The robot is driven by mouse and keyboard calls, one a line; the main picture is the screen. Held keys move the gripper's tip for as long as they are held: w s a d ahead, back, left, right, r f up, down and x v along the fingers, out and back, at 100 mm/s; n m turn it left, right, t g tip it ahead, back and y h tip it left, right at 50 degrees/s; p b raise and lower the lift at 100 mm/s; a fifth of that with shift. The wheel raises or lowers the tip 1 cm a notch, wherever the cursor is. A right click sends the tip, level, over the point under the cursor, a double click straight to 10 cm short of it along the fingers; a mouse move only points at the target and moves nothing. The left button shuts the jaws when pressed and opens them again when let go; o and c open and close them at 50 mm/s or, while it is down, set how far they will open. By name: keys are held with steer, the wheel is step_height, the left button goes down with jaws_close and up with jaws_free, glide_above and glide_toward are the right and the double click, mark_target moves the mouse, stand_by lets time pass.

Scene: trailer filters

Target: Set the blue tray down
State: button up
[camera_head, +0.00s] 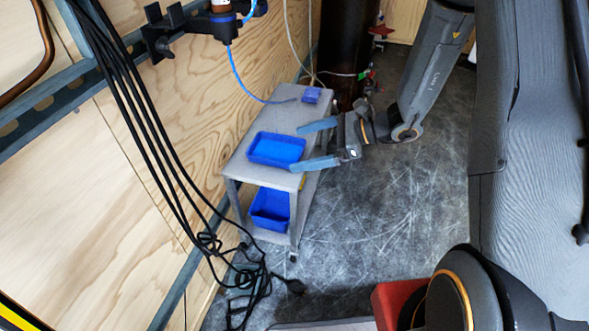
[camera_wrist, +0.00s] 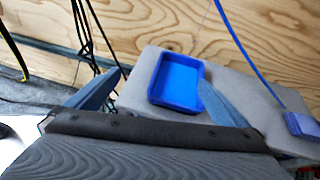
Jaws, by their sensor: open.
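A blue tray (camera_head: 276,149) rests on the top shelf of a grey cart (camera_head: 238,168) and looks empty. In the wrist view the blue tray (camera_wrist: 177,82) lies ahead of my gripper, near the right finger. My gripper (camera_head: 316,145) is open at the cart's right side, with one finger over the cart top beyond the tray and the other at the near corner. In the wrist view my gripper (camera_wrist: 162,90) has its fingers spread wide with nothing between the tips. I cannot tell whether the right finger touches the tray.
A second blue tray (camera_head: 270,208) sits on the cart's lower shelf. A small blue block (camera_head: 311,95) with a blue hose lies at the cart's far end. Black cables (camera_head: 235,265) hang and pile left of the cart. A plywood wall stands behind; the floor to the right is clear.

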steer(key=s+a+r+n+g+h, duration=0.35)
steer(key=s+n, duration=0.25)
steer(key=s, duration=0.2)
steer(key=s+a+r+n+g+h, duration=0.25)
steer(key=s+a+n, duration=0.3)
steer(key=s, duration=0.35)
steer(key=s+d+r+n+t+h, duration=0.1)
steer(key=s+r+n+h, duration=0.1)
steer(key=n, duration=0.5)
steer(key=s+d+r+n+t+h, duration=0.2)
steer(key=s+n+h, duration=0.2)
steer(key=s+n, duration=0.2)
steer(key=shift+s+r+n, duration=0.3)
steer(key=shift+r+n, duration=0.05)
steer(key=shift+n, duration=0.5)
steer(key=d+r+m+p, duration=0.3)
steer(key=d+r+p, duration=0.6)
steer(key=r+p, duration=0.3)
steer(key=d+r+m+p, duration=0.3)
steer(key=d+r+p, duration=0.6)
steer(key=p, duration=0.5)
step_height(320, 180, up, 3)
steer(key=shift+s+d+f+h, duration=0.1)
steer(key=shift+s+d+h, duration=0.15)
steer(key=shift+s+h, duration=0.1)
